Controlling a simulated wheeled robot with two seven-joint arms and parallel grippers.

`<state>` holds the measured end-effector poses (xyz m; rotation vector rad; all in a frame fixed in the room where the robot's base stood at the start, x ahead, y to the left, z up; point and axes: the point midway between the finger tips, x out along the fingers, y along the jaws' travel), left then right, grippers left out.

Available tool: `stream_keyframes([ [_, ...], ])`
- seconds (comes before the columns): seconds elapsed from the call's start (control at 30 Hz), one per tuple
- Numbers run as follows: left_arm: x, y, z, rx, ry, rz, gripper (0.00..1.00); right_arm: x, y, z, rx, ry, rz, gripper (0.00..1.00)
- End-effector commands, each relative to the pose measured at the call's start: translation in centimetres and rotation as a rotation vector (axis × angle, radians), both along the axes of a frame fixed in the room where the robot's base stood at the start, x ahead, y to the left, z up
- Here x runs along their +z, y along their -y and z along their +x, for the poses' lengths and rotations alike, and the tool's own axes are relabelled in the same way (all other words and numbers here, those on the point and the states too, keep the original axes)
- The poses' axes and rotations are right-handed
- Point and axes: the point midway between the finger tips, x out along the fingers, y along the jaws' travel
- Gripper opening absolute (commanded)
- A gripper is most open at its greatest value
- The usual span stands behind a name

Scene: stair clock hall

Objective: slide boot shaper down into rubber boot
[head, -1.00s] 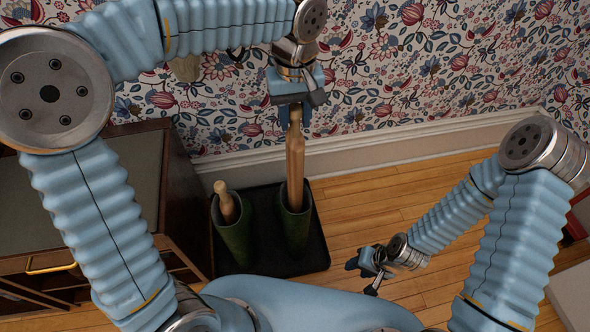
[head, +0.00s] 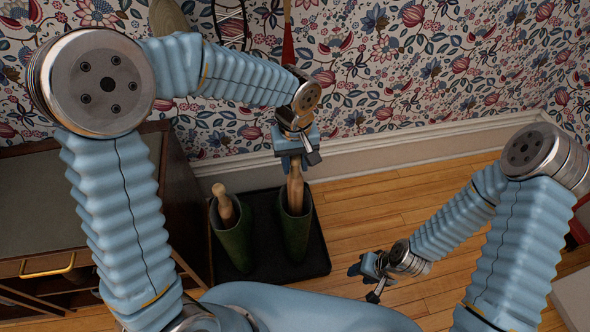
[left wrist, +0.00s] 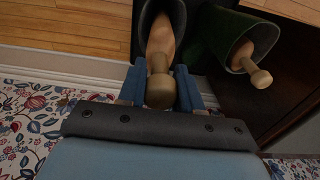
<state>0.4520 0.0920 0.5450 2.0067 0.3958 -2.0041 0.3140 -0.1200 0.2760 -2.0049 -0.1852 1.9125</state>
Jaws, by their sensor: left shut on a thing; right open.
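Two green rubber boots stand upright side by side on a black tray (head: 268,262). A wooden boot shaper (head: 295,188) reaches down into the right boot (head: 295,232), with its upper part above the rim. My left gripper (head: 295,158) is shut on the top of this shaper; the left wrist view shows its knob (left wrist: 160,92) between the fingers. Another wooden shaper (head: 225,205) sits in the left boot (head: 232,238), its knob above the rim. My right gripper (head: 372,278) is open and empty over the floor, right of the tray.
A dark wooden cabinet (head: 165,190) with a brass handle (head: 48,268) stands left of the tray. The flower-papered wall and white baseboard (head: 395,158) rise behind it. Wooden floor (head: 365,215) is clear right of the tray.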

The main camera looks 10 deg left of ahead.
Motion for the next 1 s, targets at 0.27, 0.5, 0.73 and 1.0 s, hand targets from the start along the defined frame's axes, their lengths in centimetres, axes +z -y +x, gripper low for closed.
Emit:
stream_keyframes([
  [0.27,-3.1,0.0,0.0,-0.001,-0.001,0.001,0.00,-0.4,0.1,0.0,-0.003,0.001,-0.002,0.43],
  [0.5,-3.2,0.0,0.0,-0.001,0.000,0.001,0.00,-0.5,0.1,0.0,-0.003,0.001,-0.002,0.43],
  [0.73,-4.0,0.0,0.0,-0.001,-0.001,0.001,0.00,-1.2,0.3,0.1,-0.006,0.002,-0.005,0.43],
  [1.0,-4.3,0.0,0.0,0.000,-0.002,0.001,0.39,-1.4,0.5,0.2,-0.008,0.003,-0.008,0.43],
])
